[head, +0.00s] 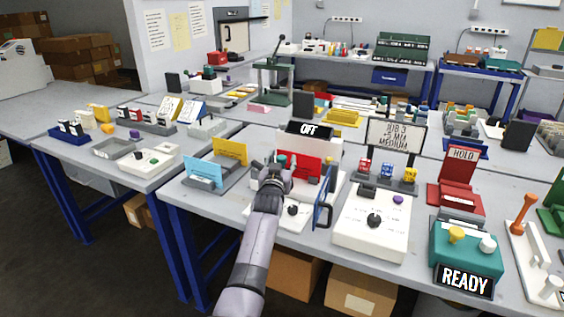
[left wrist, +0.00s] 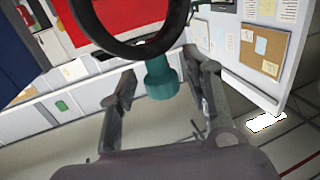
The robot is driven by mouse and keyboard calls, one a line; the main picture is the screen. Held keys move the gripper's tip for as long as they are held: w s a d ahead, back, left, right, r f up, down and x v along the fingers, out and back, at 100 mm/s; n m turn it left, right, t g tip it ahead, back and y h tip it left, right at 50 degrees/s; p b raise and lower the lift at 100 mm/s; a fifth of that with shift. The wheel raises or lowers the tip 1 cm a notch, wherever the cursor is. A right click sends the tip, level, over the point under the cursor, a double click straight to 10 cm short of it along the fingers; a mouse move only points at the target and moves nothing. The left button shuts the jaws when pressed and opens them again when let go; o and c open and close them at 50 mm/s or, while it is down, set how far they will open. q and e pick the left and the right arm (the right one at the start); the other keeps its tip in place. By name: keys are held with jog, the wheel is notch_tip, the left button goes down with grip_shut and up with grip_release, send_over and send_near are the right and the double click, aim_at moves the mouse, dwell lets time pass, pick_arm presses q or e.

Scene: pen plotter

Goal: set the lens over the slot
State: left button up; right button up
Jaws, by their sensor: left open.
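The lens shows in the left wrist view as a thick black ring (left wrist: 135,45) with a short teal handle (left wrist: 161,78). My left gripper (left wrist: 161,72) is open, with one finger on each side of the teal handle; I cannot tell whether they touch it. In the head view my left gripper (head: 275,174) is at the white machine with a red panel (head: 300,164). A bit of teal (head: 281,159) shows just past its fingers, and the gripper hides much of the lens there. I cannot make out the slot. My right gripper is not in view.
An OFF display (head: 307,130) stands behind the red panel. A blue upright frame (head: 322,209) and a white box with a black knob (head: 372,225) are close on the right. Yellow and blue plates (head: 229,152) stand on the left. A teal READY box (head: 465,250) is farther right.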

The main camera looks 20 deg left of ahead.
pick_arm(q)
jog(key=shift+a, duration=0.1)
jog(key=shift+s+f, duration=0.1)
jog(key=shift+s, duration=0.05)
jog(key=s+d, duration=0.1)
jog(key=s, duration=0.6)
dwell(0.3)
jog(key=shift+s+d, duration=0.1)
jog(key=shift+c, duration=0.3)
